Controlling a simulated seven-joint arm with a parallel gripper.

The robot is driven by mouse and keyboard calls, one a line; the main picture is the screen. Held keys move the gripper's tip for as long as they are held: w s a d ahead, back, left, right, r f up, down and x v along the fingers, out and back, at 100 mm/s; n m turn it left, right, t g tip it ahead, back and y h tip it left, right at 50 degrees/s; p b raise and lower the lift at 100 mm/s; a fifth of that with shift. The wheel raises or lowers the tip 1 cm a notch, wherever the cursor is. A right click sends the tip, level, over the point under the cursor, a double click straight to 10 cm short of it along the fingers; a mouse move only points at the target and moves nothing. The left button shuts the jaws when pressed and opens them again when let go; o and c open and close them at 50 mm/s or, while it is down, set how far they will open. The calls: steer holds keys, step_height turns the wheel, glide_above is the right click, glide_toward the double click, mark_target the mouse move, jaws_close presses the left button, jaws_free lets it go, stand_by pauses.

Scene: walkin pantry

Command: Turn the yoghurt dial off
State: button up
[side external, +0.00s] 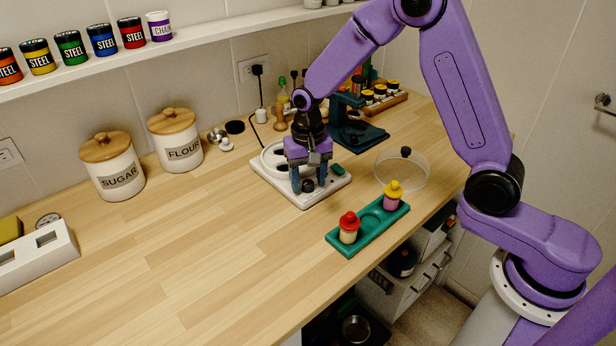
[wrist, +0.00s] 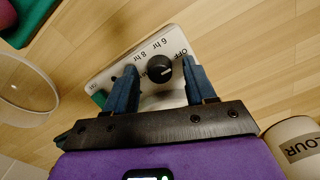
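The yoghurt maker is a white appliance (side external: 318,190) on the wooden counter, against the wall side. Its black round dial (wrist: 159,68) is on a panel marked 6 hr, 8 hr and OFF. The dial carries a pale pointer line, and I cannot tell exactly which mark it points to. The dial also shows in the side view (side external: 308,186). My gripper (wrist: 159,72) is open, with one blue finger on each side of the dial. Gaps show between the fingers and the dial. The OFF mark (wrist: 180,54) is near the right fingertip. My gripper hides part of the appliance.
A teal tray (side external: 340,240) with red-topped and yellow-topped jars stands in front right. A clear round lid (side external: 402,170) lies nearby. Sugar (side external: 112,165) and flour (side external: 175,139) canisters stand left, and a dark stand (side external: 352,130) behind. The counter's left middle is clear.

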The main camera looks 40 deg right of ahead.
mark_target(308, 183)
steer(key=shift+r, duration=0.1)
step_height(308, 183, up, 17)
steer(key=shift+r, duration=0.15)
stand_by(0.4)
steer(key=s+d+f+n, duration=0.2)
steer(key=s+n, duration=0.3)
steer(key=s, duration=0.5)
steer(key=s+d+f+n, duration=0.1)
steer(key=s+f+n, duration=0.1)
steer(key=s+n, duration=0.4)
steer(key=s+d+f+n, duration=0.2)
steer(key=s+n, duration=0.4)
steer(key=s, duration=0.9)
steer(key=shift+d+f, duration=0.35)
steer(key=shift+f, duration=0.1)
